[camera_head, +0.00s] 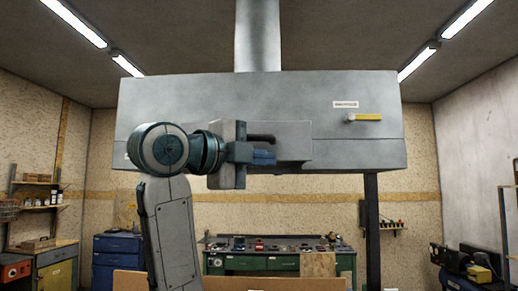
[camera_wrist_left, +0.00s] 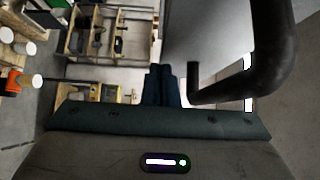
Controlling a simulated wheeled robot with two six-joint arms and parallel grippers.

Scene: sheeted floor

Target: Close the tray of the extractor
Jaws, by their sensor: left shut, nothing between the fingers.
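The extractor (camera_head: 190,98) is a wide grey metal hood with a round duct rising from its top. Its tray (camera_head: 297,145) shows as a lighter grey box front standing out at the lower middle of the hood. A dark bar handle (camera_head: 262,138) is on the tray front; it also looms large in the left wrist view (camera_wrist_left: 275,75). My left gripper (camera_head: 264,157) is shut and empty, just below the handle in the head view. In the left wrist view its fingers (camera_wrist_left: 158,85) are together, left of the handle's free end. Contact with the tray cannot be told. My right gripper is out of view.
A yellow lever (camera_head: 368,117) sits on the hood's right front. A dark post (camera_head: 371,225) stands under the right side. A green workbench (camera_head: 255,262) with tools is behind, and a blue cabinet (camera_head: 118,260) stands at the left.

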